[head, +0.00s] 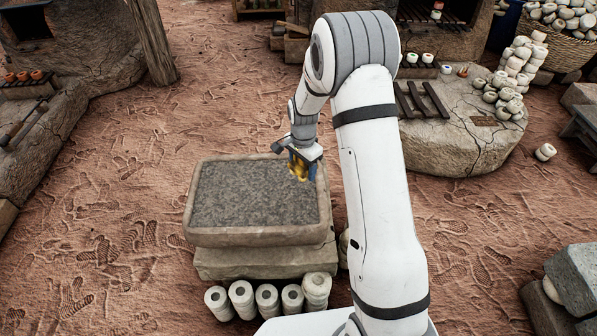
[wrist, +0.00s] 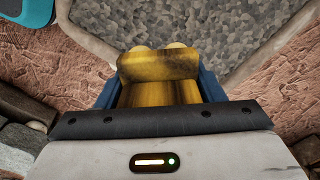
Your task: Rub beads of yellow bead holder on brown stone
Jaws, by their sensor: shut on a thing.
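The yellow bead holder (head: 298,170) is in my gripper (head: 303,160), over the right side of the brown stone. In the wrist view the yellow holder (wrist: 158,68) sits between the blue fingers, which are shut on it from both sides. Two pale bead tops (wrist: 177,46) peek out beyond its far edge; the rest of the beads is hidden. The brown stone (head: 262,237) is a rectangular block with a raised rim and a rough grey speckled top. Its grey top (wrist: 200,20) shows beyond the holder in the wrist view. I cannot tell whether the beads touch it.
Several pale cylinders (head: 266,297) lie in front of the stone's base. A round stone table (head: 455,140) with a metal grate and stacked pale pieces stands at the right back. A grey block (head: 575,280) is at the right. The reddish ground at left is clear.

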